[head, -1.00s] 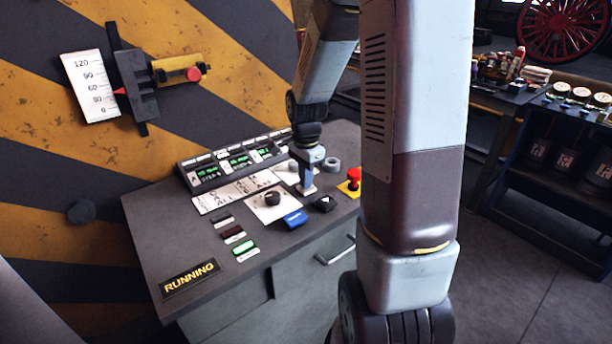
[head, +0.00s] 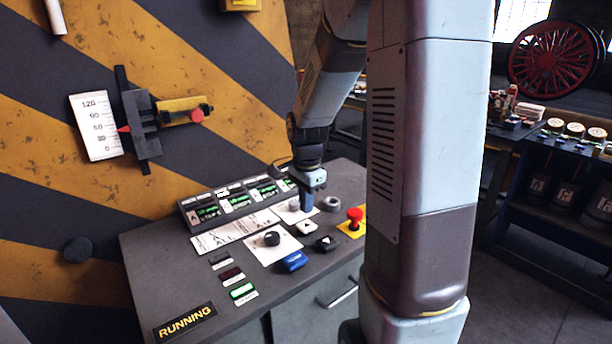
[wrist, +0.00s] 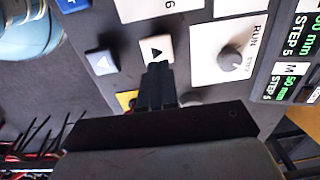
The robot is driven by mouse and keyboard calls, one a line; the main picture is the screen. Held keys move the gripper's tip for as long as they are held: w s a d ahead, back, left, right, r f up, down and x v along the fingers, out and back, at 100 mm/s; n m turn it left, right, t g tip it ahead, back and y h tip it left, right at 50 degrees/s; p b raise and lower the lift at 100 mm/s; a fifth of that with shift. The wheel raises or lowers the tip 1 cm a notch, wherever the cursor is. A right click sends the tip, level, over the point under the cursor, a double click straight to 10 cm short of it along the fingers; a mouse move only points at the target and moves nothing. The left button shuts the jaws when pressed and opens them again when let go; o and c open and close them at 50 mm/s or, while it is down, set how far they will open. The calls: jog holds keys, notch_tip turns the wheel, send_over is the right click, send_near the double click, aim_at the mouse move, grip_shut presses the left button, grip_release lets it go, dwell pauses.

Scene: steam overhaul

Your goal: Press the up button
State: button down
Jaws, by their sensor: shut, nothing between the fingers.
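Two square buttons with triangle marks sit side by side on the grey console top. One is white with a black triangle (head: 306,227); it also shows in the wrist view (wrist: 151,45). The other is dark with a pale triangle (head: 327,243), seen left of the white one in the wrist view (wrist: 102,62). I cannot tell for sure which triangle means up. My gripper (head: 307,208) points down, shut and empty, just behind the white button. In the wrist view its fingertips (wrist: 158,68) overlap that button's lower edge. A gap seems to show in the head view.
A red mushroom button (head: 355,214) on a yellow plate stands to the right. A blue button (head: 293,261) and a black knob (head: 271,239) are to the left. A display row (head: 236,203) lines the back. A striped wall with a gauge (head: 96,125) stands behind.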

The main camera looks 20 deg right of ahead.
aim_at(306, 225)
notch_tip(306, 225, up, 9)
jog(key=shift+f, duration=0.15)
dwell(6.3)
jog(key=s+a+r+n+t, duration=0.2)
jog(key=s+a+r+n, duration=0.1)
jog(key=s+n, duration=0.4)
jog(key=s+a+r+n+t, duration=0.3)
jog(key=s+r+n, duration=0.3)
jog(key=s, duration=0.6)
jog(key=shift+s+n, duration=0.25)
jog(key=shift+n, duration=0.95)
